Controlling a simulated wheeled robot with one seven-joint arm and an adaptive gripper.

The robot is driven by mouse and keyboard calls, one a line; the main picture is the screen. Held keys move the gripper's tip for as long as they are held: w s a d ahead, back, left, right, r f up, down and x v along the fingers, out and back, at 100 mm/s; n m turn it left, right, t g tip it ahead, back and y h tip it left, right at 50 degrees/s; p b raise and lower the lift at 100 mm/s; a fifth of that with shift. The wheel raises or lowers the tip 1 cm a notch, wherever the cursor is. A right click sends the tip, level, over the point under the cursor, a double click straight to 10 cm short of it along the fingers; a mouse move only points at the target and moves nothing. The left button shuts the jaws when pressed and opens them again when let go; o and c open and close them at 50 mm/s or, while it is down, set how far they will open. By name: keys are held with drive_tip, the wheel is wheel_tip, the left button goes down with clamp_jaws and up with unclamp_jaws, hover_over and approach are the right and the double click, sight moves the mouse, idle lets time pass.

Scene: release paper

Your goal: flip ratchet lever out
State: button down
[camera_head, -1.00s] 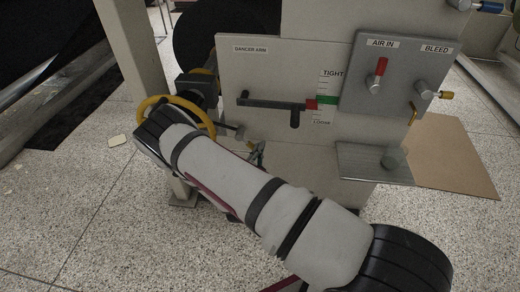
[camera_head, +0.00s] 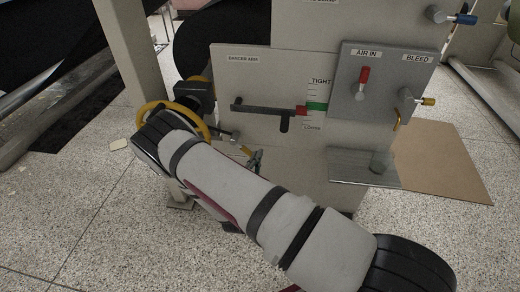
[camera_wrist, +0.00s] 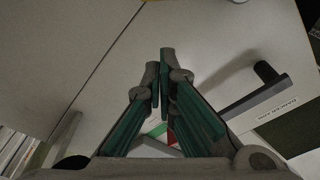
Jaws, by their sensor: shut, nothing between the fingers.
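A short dark lever with a grey end (camera_head: 228,135) sticks out beside the yellow handwheel (camera_head: 160,106); I cannot tell for sure that it is the ratchet lever. My gripper (camera_head: 254,158) shows only in part behind my forearm, low in front of the cream panel and a little right of and below that lever. In the wrist view my gripper (camera_wrist: 164,56) has its green-padded fingers shut with tips together and nothing between them. A black handle (camera_wrist: 266,72) stands to the right of the fingers, apart from them. No ratchet lever is clear there.
The dancer arm (camera_head: 262,109) with its red pointer crosses the panel (camera_head: 250,75). A grey box (camera_head: 385,80) carries the AIR IN and BLEED valves. A clear shelf (camera_head: 350,167) juts out below. A brown board (camera_head: 440,165) lies on the speckled floor.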

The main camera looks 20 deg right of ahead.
drive_tip(key=shift+p+v, duration=0.55)
drive_tip(key=shift+v, duration=2)
